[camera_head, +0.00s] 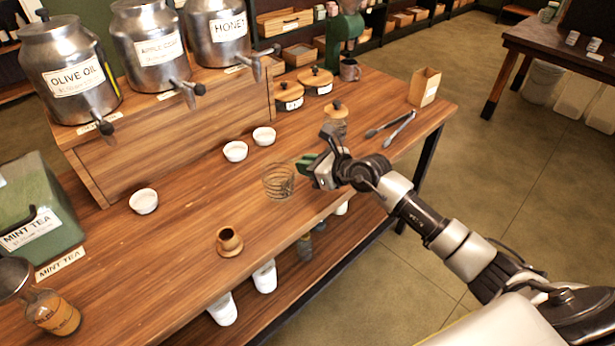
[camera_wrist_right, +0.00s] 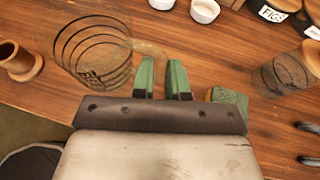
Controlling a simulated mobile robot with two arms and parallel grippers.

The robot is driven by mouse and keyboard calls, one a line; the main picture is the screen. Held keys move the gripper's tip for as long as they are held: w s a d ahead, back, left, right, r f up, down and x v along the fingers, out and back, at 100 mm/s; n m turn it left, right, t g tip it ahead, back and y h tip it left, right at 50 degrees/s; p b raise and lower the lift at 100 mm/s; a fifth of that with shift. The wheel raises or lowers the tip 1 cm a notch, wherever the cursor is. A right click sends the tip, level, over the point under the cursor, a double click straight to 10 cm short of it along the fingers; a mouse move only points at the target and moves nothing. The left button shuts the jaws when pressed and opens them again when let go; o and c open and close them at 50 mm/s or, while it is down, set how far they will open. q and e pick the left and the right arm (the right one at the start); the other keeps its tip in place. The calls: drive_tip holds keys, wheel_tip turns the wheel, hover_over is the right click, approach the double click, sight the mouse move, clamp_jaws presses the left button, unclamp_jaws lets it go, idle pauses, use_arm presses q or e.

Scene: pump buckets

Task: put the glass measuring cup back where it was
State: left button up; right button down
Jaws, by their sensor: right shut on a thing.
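The glass measuring cup (camera_head: 278,182) is clear with dark ring markings and appears upright over the middle of the wooden table. It also shows at the upper left of the right wrist view (camera_wrist_right: 92,58). My right gripper (camera_head: 309,164) is to the right of the cup, with its green fingers pointing toward it. In the wrist view the fingers (camera_wrist_right: 162,76) are shut on the cup's handle side; the glass handle is hard to make out. I cannot tell whether the cup's base touches the table. My left gripper is not in view.
Metal dispensers (camera_head: 155,45) stand on a wooden riser behind. Bare tabletop surrounds the measuring cup.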

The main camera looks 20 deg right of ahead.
drive_tip(key=shift+f, duration=2)
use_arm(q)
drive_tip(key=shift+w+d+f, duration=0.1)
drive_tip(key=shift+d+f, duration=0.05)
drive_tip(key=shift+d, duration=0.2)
use_arm(e)
drive_tip(key=shift+f+b, duration=0.1)
drive_tip(key=shift+b, duration=0.2)
drive_tip(key=c, duration=1.1)
unclamp_jaws()
drive_tip(key=shift+c, duration=0.2)
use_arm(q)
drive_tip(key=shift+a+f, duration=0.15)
